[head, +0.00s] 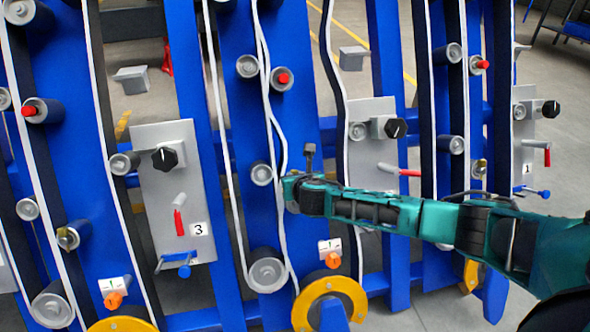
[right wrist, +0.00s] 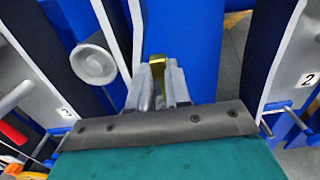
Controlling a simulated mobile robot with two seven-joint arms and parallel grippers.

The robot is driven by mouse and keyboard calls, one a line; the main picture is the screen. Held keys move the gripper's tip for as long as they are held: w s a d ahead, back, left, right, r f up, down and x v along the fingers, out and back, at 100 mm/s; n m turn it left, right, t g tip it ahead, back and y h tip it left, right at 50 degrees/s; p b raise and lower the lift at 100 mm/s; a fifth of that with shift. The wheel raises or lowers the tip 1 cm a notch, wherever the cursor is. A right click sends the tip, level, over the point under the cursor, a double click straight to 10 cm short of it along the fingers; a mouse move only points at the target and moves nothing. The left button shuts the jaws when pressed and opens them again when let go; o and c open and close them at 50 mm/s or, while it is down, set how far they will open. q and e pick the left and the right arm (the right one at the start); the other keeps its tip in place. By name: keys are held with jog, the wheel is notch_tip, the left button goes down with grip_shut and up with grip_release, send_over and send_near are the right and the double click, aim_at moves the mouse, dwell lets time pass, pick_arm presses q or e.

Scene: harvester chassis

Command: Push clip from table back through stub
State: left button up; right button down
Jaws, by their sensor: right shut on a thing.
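My right gripper (right wrist: 157,76) is shut on a small gold-coloured clip (right wrist: 158,60), which shows between the fingertips in the right wrist view. In the head view my right arm reaches in from the right, and its end lies in front of the middle blue panel; the fingers and the held clip are hidden there. A grey stub (head: 262,173) on that panel is just left of the arm's end. In the wrist view a round grey stub end (right wrist: 93,65) is left of the clip, apart from it. My left gripper is not in view.
Grey plates with black knobs and red levers stand left (head: 172,190) and right (head: 372,150) of the middle panel. White belts (head: 274,130) run beside the stubs. Gold clips (head: 68,238) sit at other stubs. A yellow-rimmed wheel (head: 330,303) is below.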

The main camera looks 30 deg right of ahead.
aim_at(299, 208)
jog(key=shift+s, duration=0.1)
dwell(0.6)
jog(key=shift+f+p, duration=0.1)
jog(key=shift+p, duration=0.25)
jog(key=shift+p, duration=0.35)
jog(key=shift+f, duration=0.15)
dwell(0.4)
jog(key=shift+s+a+f+b, duration=0.1)
jog(key=shift+s+f+b, duration=0.3)
jog(key=shift+f, duration=0.4)
jog(key=shift+s+a+f+b, duration=0.15)
jog(key=shift+s+f+b, duration=0.1)
jog(key=shift+s+f, duration=0.4)
jog(key=shift+s+a+f+b, duration=0.1)
jog(key=shift+s+f+b, duration=0.25)
jog(key=shift+f, duration=0.55)
jog(key=c, duration=1)
grip_release()
